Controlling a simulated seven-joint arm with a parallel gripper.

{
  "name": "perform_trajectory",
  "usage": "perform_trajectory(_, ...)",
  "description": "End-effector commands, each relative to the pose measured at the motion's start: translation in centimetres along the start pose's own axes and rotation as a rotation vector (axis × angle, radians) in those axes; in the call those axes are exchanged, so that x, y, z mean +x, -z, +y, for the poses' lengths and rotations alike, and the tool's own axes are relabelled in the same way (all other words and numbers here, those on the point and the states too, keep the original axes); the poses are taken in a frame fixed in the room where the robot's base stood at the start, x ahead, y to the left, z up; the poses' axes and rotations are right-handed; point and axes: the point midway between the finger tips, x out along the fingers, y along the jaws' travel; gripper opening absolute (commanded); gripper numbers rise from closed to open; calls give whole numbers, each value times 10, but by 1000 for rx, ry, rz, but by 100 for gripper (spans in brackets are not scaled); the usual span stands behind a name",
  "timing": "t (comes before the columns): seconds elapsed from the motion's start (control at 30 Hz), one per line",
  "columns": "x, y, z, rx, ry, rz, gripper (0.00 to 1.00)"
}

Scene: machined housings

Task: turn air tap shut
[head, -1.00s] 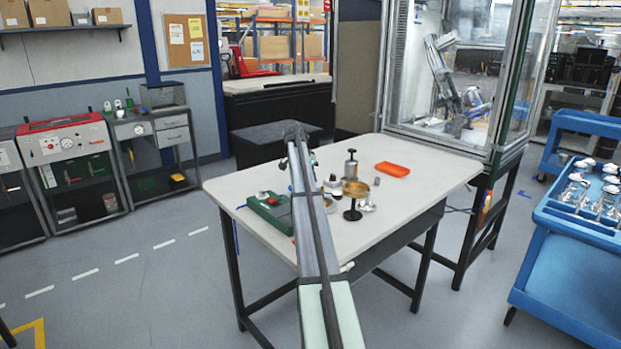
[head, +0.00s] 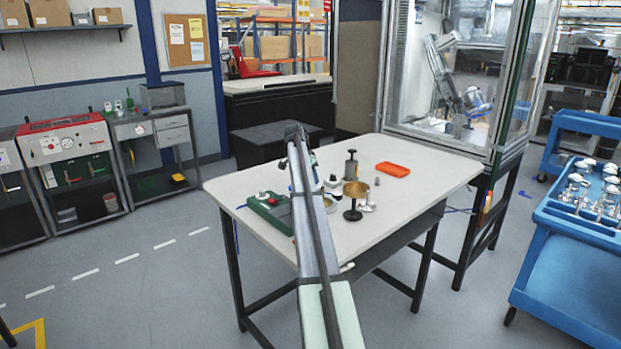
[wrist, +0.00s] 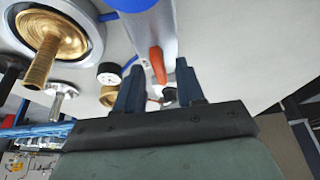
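In the wrist view an orange-red lever (wrist: 157,65), which looks like the air tap's handle, sits at the end of a grey cylindrical body (wrist: 147,30). My gripper (wrist: 159,66) has its two blue fingers apart, one on each side of the lever in the picture. Gaps show between lever and fingers, and I cannot tell whether either touches it. A small dark part lies just below the lever, partly hidden. In the head view my own arm covers the tap and the gripper.
A brass cup on a black stand (head: 355,195), a green box (head: 270,212) and an orange tray (head: 392,169) are on the white table (head: 430,175). A round gauge (wrist: 109,73) and a threaded brass part (wrist: 50,45) are left of the fingers. The table's right side is clear.

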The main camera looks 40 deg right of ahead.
Motion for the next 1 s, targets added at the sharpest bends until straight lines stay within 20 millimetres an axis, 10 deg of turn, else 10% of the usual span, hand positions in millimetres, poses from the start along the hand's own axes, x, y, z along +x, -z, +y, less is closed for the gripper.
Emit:
perform_trajectory(0.27,-9,0,0,0,1,1,38)
perform_trajectory(1.0,-128,0,0,0,0,1,38)
